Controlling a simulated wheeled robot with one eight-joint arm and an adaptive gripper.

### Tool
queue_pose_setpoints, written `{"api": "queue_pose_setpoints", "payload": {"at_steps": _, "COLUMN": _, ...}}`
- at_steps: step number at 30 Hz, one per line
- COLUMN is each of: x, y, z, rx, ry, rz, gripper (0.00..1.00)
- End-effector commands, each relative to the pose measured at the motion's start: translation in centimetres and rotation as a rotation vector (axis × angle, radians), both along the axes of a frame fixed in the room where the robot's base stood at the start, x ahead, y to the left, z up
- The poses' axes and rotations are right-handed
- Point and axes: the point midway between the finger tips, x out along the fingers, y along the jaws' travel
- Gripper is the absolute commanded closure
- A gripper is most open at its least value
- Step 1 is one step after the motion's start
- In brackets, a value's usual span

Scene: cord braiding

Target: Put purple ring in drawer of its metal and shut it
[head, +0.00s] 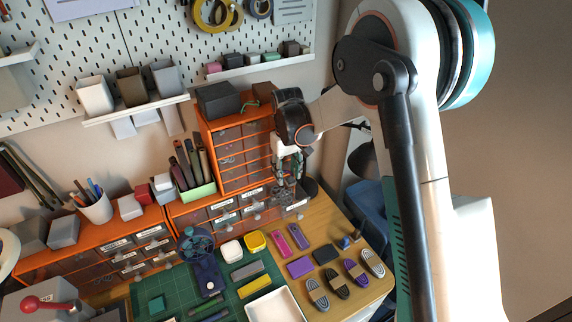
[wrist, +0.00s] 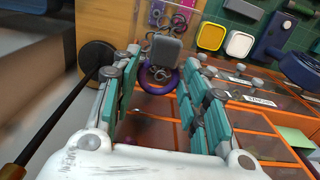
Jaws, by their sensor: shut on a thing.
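My gripper (head: 287,180) is in front of the orange drawer cabinet (head: 205,135), pointing down, above its lower labelled drawers (head: 225,222). In the wrist view, the purple ring (wrist: 147,84) lies between the two fingers of my gripper (wrist: 163,62). A grey block-like piece (wrist: 166,48) is at the ring, between the fingertips. I cannot tell whether it is joined to the ring. The jaws are closed on the ring, with the exact contact partly hidden. Labelled drawer fronts with grey knobs (wrist: 240,68) show to the right. In the head view the ring is too small to make out.
The wooden table (head: 330,235) holds purple, pink and dark pieces and several striped oval pads (head: 318,293). A green cutting mat (head: 170,285) with a white tray (head: 275,305) is at the front. A dark lamp (head: 362,160) stands right of the cabinet.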

Motion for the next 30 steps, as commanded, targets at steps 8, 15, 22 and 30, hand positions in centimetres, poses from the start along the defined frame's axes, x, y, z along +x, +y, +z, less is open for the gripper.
{"api": "queue_pose_setpoints", "payload": {"at_steps": 8, "x": 0.0, "y": 0.0, "z": -1.7, "rx": 0.000, "ry": 0.000, "rz": 0.000, "gripper": 0.76}}
{"api": "queue_pose_setpoints", "payload": {"at_steps": 15, "x": 0.0, "y": 0.0, "z": -4.2, "rx": 0.000, "ry": 0.000, "rz": 0.000, "gripper": 0.76}}
{"api": "queue_pose_setpoints", "payload": {"at_steps": 22, "x": 0.0, "y": 0.0, "z": -6.9, "rx": 0.000, "ry": 0.000, "rz": 0.000, "gripper": 0.76}}
{"api": "queue_pose_setpoints", "payload": {"at_steps": 30, "x": 0.0, "y": 0.0, "z": -9.0, "rx": 0.000, "ry": 0.000, "rz": 0.000, "gripper": 0.76}}
